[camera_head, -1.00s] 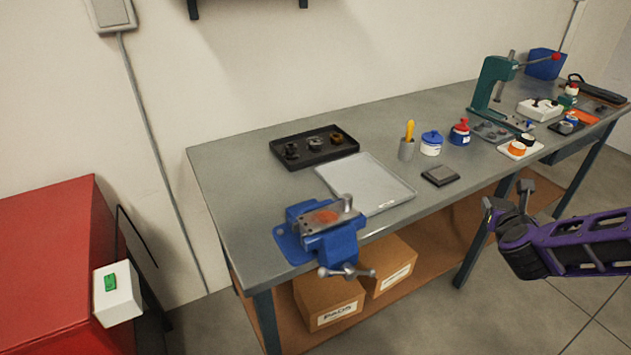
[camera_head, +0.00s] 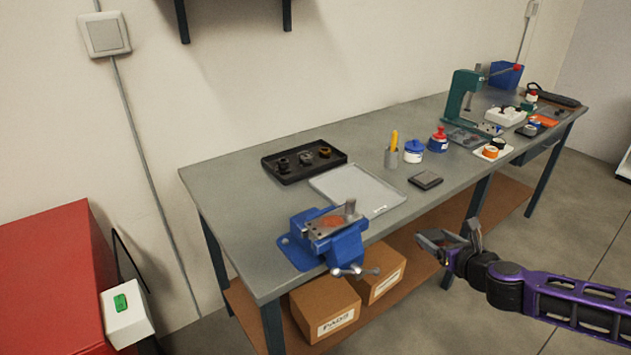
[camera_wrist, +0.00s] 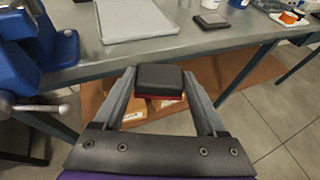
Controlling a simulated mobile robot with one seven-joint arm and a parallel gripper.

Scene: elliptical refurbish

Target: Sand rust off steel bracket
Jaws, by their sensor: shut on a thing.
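The steel bracket (camera_head: 335,221) lies flat in the jaws of a blue vise (camera_head: 341,246) at the near left corner of the bench. An orange-brown rust patch shows on its top. My gripper (camera_head: 452,238) is off the bench's front edge, to the right of the vise and apart from it. In the wrist view its fingers are shut on a dark block with a red lower layer (camera_wrist: 159,78), which looks like a sanding block. The vise (camera_wrist: 28,50) shows at the left of the wrist view; the bracket cannot be made out there.
A pale tray (camera_head: 357,190) lies behind the vise, with a black parts tray (camera_head: 304,177) beyond it. A dark square pad (camera_head: 426,180) lies right of the pale tray. The vise handle (camera_head: 355,271) sticks out in front. Cardboard boxes (camera_head: 325,309) stand on the lower shelf.

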